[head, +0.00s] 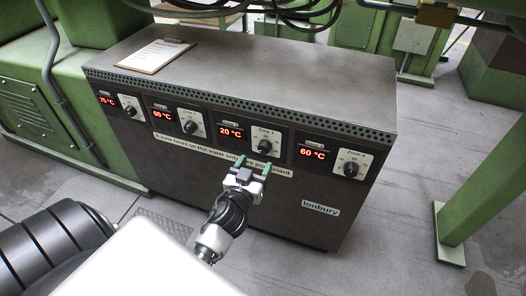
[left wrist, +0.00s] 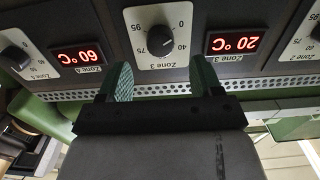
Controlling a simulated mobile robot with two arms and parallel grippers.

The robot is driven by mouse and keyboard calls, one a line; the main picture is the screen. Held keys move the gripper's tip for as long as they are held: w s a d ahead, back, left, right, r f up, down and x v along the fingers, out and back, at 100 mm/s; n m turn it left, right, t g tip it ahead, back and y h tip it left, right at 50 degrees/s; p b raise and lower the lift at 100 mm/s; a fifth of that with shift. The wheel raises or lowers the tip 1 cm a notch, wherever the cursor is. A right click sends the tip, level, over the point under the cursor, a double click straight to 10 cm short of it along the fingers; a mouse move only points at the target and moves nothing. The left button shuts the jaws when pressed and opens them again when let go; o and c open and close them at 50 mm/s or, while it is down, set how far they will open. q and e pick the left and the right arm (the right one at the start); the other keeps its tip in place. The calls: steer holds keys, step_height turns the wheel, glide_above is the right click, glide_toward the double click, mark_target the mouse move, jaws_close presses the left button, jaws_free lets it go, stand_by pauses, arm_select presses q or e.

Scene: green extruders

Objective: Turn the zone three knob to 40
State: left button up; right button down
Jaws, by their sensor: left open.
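The zone three knob (head: 265,147) is a black dial on a white plate on the front of the dark heater cabinet. It also shows upside down in the left wrist view (left wrist: 160,41), with the marks 0, 40, 75 and 95 around it. Its setting is too small to read surely. The red zone three display (head: 231,132) beside it reads 20 °C. My left gripper (head: 254,165) is open and empty just below the knob in the head view. In the left wrist view its green fingers (left wrist: 162,82) stand apart, short of the knob. My right gripper is not in view.
Zone four's knob (head: 350,169) is to the right and zone two's knob (head: 190,127) to the left. A clipboard (head: 155,56) lies on the cabinet top (head: 270,75). Cables hang above the back edge. A green post (head: 480,185) stands at the right, with clear floor between.

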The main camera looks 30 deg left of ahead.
mark_target(263, 151)
arm_select(q)
steer(key=x, duration=0.6)
steer(key=shift+w+a, duration=0.15)
steer(key=shift+w, duration=0.1)
steer(key=c, duration=0.9)
